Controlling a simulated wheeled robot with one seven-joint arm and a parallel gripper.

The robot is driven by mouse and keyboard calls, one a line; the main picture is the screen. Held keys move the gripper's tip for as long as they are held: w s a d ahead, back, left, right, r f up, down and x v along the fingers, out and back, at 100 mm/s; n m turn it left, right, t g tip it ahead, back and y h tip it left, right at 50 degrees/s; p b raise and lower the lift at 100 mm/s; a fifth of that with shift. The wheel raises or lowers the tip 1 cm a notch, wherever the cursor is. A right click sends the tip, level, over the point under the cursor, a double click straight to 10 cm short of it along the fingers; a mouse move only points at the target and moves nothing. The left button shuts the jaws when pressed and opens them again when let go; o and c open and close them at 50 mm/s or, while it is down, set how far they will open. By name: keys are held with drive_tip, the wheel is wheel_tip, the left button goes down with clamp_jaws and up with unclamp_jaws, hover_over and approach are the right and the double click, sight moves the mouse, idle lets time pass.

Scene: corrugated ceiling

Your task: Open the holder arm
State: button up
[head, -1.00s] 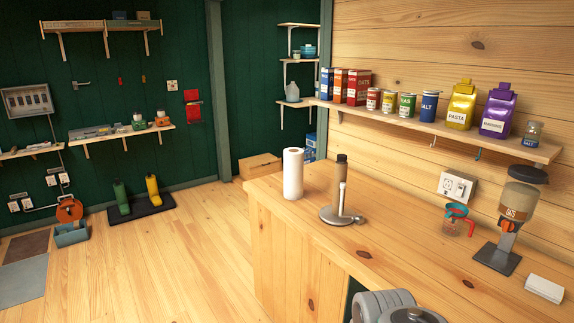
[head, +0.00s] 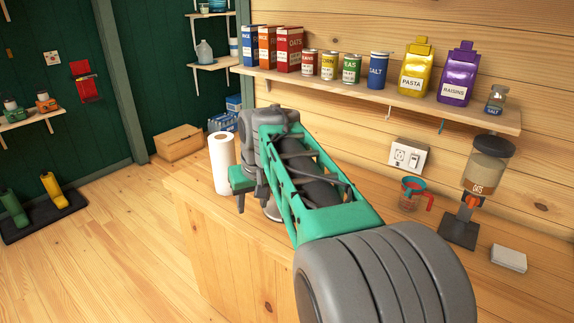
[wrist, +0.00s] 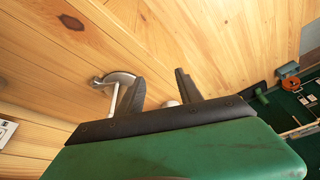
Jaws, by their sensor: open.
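The paper towel holder has a silver round base, which shows in the wrist view (wrist: 118,78) with a thin pale arm (wrist: 113,100) beside my gripper's left finger. In the head view, only a sliver of the holder's base (head: 272,211) shows behind my arm; its post is hidden. My gripper (head: 252,199) is over the counter, to the right of the white paper roll (head: 222,163). In the wrist view, my gripper (wrist: 159,76) has its two dark fingers apart with nothing held between them. Whether a finger touches the holder's arm I cannot tell.
The wooden counter (head: 205,210) carries a measuring cup (head: 415,194), an oats dispenser (head: 485,170) and a white block (head: 509,258) at right. A shelf (head: 380,103) of boxes, cans and bags runs above. Open floor (head: 120,230) lies left.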

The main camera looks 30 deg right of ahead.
drive_tip(key=w+d+r+m+p, duration=0.15)
drive_tip(key=w+d, duration=0.25)
drive_tip(key=d, duration=0.5)
drive_tip(key=w+d+r, duration=0.2)
drive_tip(key=w+d, duration=0.2)
drive_tip(key=d, duration=0.4)
drive_tip(key=shift+h, duration=0.4)
drive_tip(key=x, duration=0.7)
drive_tip(key=shift+p, duration=0.3)
drive_tip(key=shift+c, duration=0.5)
clamp_jaws()
